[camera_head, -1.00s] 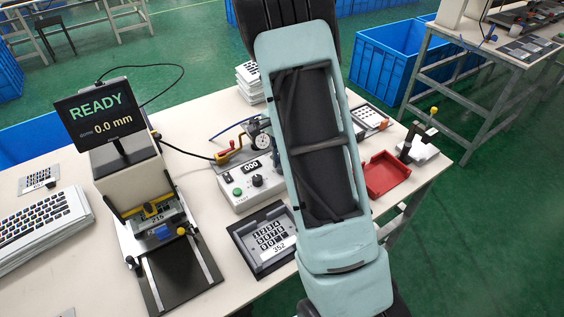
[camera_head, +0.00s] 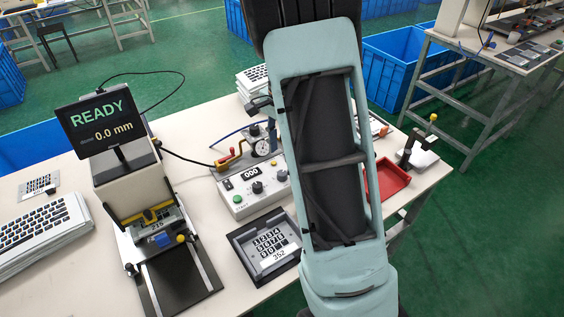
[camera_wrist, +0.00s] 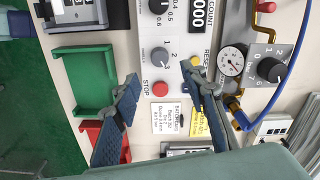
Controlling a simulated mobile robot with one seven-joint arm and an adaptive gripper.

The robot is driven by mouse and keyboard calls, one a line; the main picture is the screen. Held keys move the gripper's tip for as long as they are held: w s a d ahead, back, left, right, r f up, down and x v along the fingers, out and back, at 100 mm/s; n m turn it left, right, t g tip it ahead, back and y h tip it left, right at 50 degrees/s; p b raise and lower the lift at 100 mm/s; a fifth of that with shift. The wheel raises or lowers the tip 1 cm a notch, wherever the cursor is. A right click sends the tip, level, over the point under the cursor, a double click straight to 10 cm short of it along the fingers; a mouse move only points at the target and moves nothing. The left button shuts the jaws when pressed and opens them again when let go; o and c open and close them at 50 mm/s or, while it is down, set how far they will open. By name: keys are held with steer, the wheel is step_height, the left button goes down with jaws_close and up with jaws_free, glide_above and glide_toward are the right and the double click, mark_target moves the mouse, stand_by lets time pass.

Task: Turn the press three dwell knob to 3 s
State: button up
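The white control box (camera_head: 232,209) stands on the bench in the head view, with a 000 counter, a green button and a black knob (camera_head: 257,187). In the wrist view its grey knob (camera_wrist: 160,56) has the marks 1 and 2 beside it; its pointer direction is unclear. The black knob (camera_wrist: 158,6), by marks 0.4 to 0.6, is cut by the top edge. My gripper (camera_wrist: 160,71) is open and empty. Its fingertips appear on either side of the grey knob; I cannot tell how far above it they are. My arm hides the gripper in the head view.
A red STOP button (camera_wrist: 159,88) and yellow RESET button (camera_wrist: 195,61) flank the grey knob. A dial gauge (camera_wrist: 231,61), blue hose (camera_wrist: 297,60) and another knob (camera_wrist: 271,70) lie right. Green (camera_wrist: 83,52) and red trays are left. A keypad fixture (camera_head: 243,240) sits in front.

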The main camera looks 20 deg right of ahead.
step_height(320, 180, up, 4)
steer(key=shift+f, duration=0.15)
stand_by(0.5)
